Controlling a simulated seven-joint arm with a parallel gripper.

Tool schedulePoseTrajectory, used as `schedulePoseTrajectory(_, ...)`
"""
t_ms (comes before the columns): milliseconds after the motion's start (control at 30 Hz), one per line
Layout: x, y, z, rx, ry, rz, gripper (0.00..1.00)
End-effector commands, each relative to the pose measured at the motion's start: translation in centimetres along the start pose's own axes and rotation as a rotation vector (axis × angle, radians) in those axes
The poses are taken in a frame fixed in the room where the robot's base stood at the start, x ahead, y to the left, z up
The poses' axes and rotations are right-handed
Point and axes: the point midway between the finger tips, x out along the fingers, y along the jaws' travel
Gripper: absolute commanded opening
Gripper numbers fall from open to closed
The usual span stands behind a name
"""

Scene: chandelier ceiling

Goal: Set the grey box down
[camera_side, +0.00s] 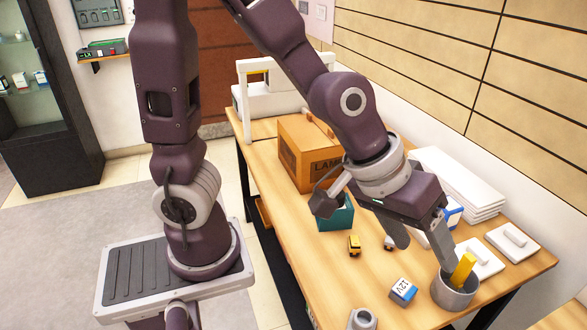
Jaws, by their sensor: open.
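My gripper (422,243) hangs over the right part of the wooden table, pointing down, with its fingers apart. One finger is near the grey cup (452,293), which holds a yellow block (463,270); I cannot tell whether they touch. No grey box can be made out clearly. A blue-and-white item (453,214) is partly hidden behind the gripper. A small grey piece with a round top (362,320) is at the bottom edge of the picture, cut off. I see nothing held between the fingers.
The wooden table (340,285) also bears a cardboard box (305,160), a teal container (338,216), a yellow toy vehicle (354,245) and a blue-and-white 12V box (402,291). White slabs (465,190) are stacked by the wall. The table's front left is clear.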

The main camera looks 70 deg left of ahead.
Motion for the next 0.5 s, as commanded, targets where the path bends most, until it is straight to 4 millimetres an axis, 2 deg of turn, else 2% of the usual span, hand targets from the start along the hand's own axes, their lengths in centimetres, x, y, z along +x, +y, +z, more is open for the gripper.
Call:
schedulePoseTrajectory(33,-3.9,-1.1,-0.6,0.059,0.019,0.015,0.63)
schedulePoseTrajectory(100,-8.3,-3.8,0.2,0.166,0.024,-0.019,0.63)
schedulePoseTrajectory(200,-12.7,-8.0,2.2,0.272,0.033,-0.118,0.63)
schedulePoseTrajectory(333,-15.5,-11.5,4.3,0.328,0.031,-0.227,0.63)
schedulePoseTrajectory(500,-16.1,-12.5,5.0,0.34,0.021,-0.259,0.63)
